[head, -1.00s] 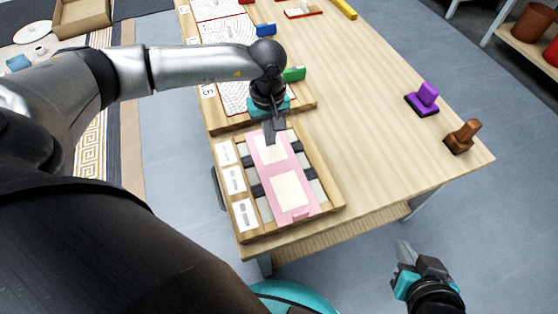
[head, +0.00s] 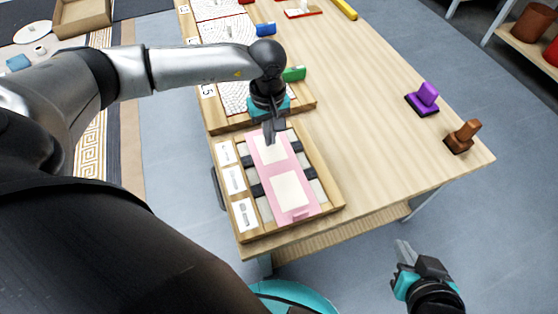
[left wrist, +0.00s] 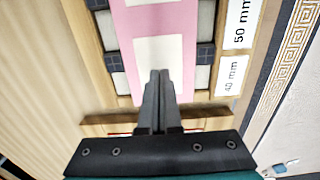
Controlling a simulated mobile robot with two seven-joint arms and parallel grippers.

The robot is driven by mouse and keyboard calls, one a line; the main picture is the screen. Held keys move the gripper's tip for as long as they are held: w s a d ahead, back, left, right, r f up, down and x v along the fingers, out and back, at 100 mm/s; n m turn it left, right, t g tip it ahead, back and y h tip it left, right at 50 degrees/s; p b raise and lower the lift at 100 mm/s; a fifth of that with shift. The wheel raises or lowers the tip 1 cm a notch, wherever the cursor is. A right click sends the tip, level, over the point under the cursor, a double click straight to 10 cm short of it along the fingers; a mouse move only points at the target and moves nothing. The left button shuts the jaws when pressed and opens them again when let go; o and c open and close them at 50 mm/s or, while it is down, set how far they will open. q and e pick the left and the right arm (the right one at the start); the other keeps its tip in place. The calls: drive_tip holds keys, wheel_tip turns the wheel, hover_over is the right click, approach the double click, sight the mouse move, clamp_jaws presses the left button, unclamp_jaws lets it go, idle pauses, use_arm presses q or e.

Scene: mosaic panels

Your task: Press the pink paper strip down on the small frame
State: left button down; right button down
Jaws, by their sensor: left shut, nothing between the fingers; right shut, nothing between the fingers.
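The pink paper strip (head: 277,171) lies lengthwise over the small wooden frame (head: 332,203), with two cream rectangles showing on it. In the left wrist view the strip (left wrist: 188,45) runs away from my gripper. My left gripper (head: 268,141) is shut and empty, pointing down at the strip's far end. In the left wrist view its closed fingertips (left wrist: 159,75) overlap the nearer cream rectangle; I cannot tell whether they touch it. My right gripper (head: 402,246) is shut and empty, off the table's near edge.
White label cards (head: 234,181) line the frame's left side. A larger panel (head: 234,97) lies beyond it, with a green block (head: 294,74). Purple (head: 425,98) and brown (head: 464,137) handled blocks stand at the right. The middle of the table is clear.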

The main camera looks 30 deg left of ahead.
use_arm(q)
drive_tip(key=shift+f+b, duration=0.6)
drive_tip(key=shift+f, duration=0.2)
drive_tip(key=shift+r, duration=0.1)
wheel_tip(320, 180, up, 8)
drive_tip(key=p, duration=0.6)
idle(0.5)
idle(0.5)
